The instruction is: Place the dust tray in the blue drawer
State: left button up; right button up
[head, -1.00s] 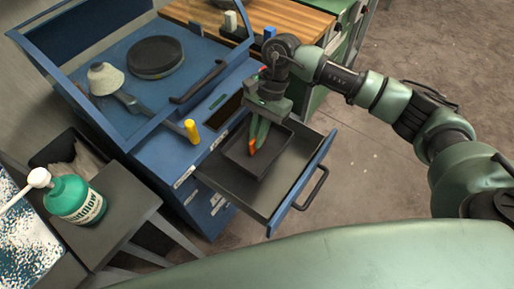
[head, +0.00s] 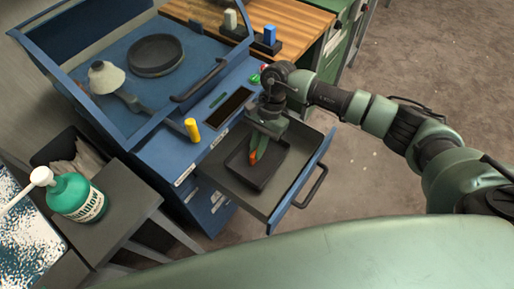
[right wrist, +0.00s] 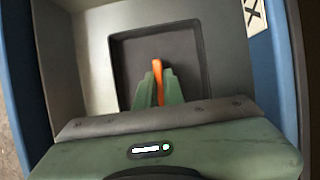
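The dust tray (head: 243,178), a shallow dark grey square tray, is inside the open blue drawer (head: 306,170). In the right wrist view the tray (right wrist: 197,62) lies ahead of the fingers, with the light grey drawer interior (right wrist: 92,60) around it. My right gripper (head: 257,153) points down over the tray. Its green fingers (right wrist: 159,88) are close together around a narrow orange piece (right wrist: 157,72), which seems to be part of the tray. I cannot tell whether the tray touches the drawer floor. My left gripper is not in view.
The blue workbench (head: 165,150) holds a yellow cylinder (head: 192,130), a lamp (head: 106,78) and a round dark dish (head: 155,55). A green bottle (head: 75,199) stands on a grey side table (head: 122,205) at left. Floor is open right of the drawer.

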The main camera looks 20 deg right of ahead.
jog(key=o, duration=0.4)
jog(key=shift+r+p, duration=0.3)
jog(key=shift+p, duration=0.05)
jog(key=b+v, duration=0.3)
jog(key=v, duration=0.8)
jog(key=shift+w+d+r, duration=0.1)
jog(key=shift+d+r, duration=0.05)
jog(key=shift+r, duration=0.2)
